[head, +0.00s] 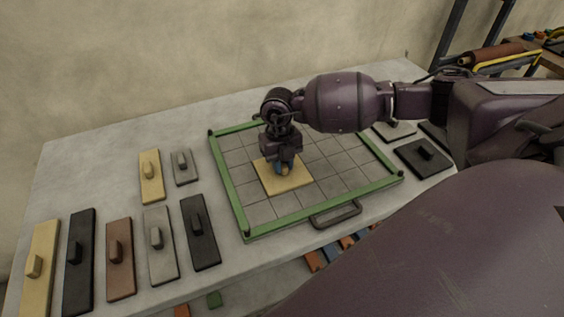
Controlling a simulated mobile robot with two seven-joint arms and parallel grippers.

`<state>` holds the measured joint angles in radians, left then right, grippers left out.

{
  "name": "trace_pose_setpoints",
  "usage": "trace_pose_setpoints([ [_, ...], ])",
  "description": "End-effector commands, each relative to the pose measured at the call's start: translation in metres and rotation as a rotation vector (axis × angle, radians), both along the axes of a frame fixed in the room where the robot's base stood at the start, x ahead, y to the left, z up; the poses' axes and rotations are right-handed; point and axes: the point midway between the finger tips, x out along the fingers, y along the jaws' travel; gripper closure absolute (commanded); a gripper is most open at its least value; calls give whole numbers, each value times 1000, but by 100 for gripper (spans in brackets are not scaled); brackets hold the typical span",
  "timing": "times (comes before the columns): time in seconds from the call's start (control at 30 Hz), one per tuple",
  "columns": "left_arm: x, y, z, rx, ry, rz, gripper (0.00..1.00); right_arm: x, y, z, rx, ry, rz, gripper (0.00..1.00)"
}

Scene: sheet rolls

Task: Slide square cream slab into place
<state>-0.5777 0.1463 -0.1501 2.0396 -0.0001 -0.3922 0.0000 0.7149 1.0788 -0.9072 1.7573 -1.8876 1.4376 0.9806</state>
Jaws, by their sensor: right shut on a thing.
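The square cream slab (299,183) lies inside the green-framed tray (233,202), toward its left side and over the grey grid floor. It appears flat on the grid, though I cannot tell if it touches. My right gripper (282,170) comes down from above and is shut on the slab's knob, which the fingers mostly hide. Bare grid cells show to the left of the slab, in front of it and widely to the right. My left gripper is not in view.
Left of the tray lie several knobbed slabs: a tall cream one (40,265), black ones (79,260), a brown one (120,258), grey ones and a small cream one (151,176). A black slab (423,157) lies right of the tray. A dark handle (336,214) sticks out in front.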

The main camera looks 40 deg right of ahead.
Motion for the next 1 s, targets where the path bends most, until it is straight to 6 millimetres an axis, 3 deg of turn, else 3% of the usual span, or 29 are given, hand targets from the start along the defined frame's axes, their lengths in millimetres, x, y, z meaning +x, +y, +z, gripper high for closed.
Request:
trace_pose_setpoints([
  [1.0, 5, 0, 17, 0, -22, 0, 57, -13, 22, 1, 1, -1, 2, 100],
])
